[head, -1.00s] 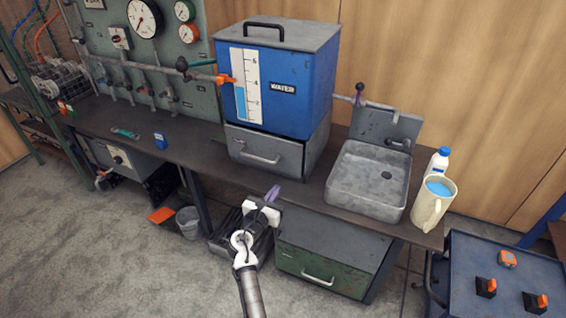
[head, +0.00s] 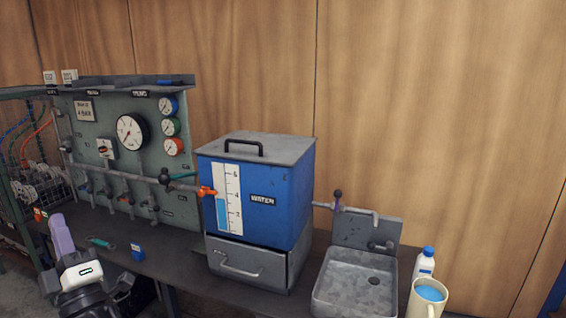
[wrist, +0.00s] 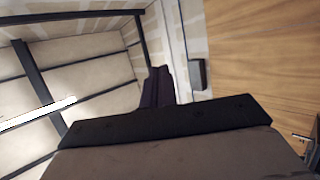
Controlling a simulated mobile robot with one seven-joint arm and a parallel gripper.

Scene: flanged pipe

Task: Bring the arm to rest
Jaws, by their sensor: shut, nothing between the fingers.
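My gripper (head: 60,222) is at the lower left in the head view, raised in front of the bench with its purple fingers pointing up. It is shut and empty. In the wrist view the dark fingers (wrist: 158,82) are together and point up toward the ceiling and wall, with nothing held. The rest of my arm is mostly below the head view's edge.
The bench (head: 180,271) carries a gauge panel (head: 90,140), a blue water tank (head: 280,215), a sink (head: 345,285), a white bottle (head: 426,262) and a mug (head: 424,306). A small blue box (head: 138,252) lies near my gripper.

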